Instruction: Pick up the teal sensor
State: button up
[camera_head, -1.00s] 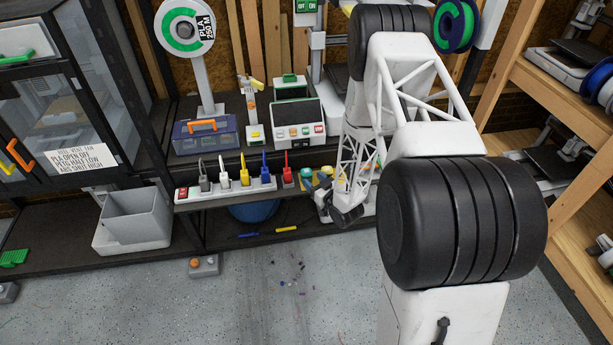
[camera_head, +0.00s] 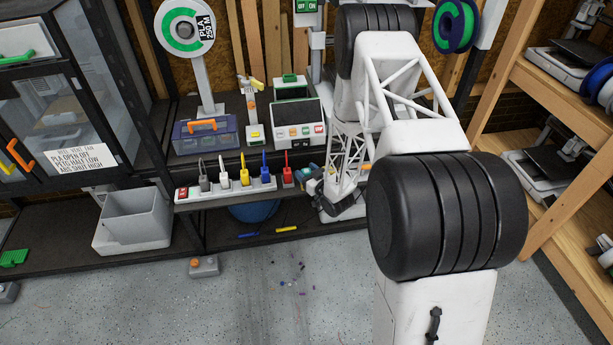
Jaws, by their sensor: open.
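A small teal piece (camera_head: 302,174), likely the teal sensor, shows on the low shelf just right of the red plug; it is small and partly covered, so its shape is unclear. My gripper (camera_head: 316,186) is at the shelf's front, close beside the teal piece on its right. Its jaws are open, and I see nothing held in them. I cannot tell whether a finger touches the teal piece. My arm hides the shelf further right.
A control box (camera_head: 299,122) stands on the shelf above. A blue bowl (camera_head: 253,211) sits below. The floor (camera_head: 235,300) in front is mostly clear.

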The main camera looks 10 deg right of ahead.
aim_at(307, 174)
dwell(0.3)
jog(key=c, duration=0.7)
jog(key=shift+s+r, duration=0.1)
jog(key=shift+s, duration=0.05)
jog(key=shift+s+r, duration=0.25)
jog(key=shift+r, duration=0.4)
jog(key=r, duration=0.3)
jog(key=s+r, duration=0.1)
jog(key=r, duration=0.1)
jog(key=shift+r, duration=0.25)
jog(key=shift+c, duration=0.4)
jog(key=s, duration=1.8)
jog(key=shift+s, duration=0.15)
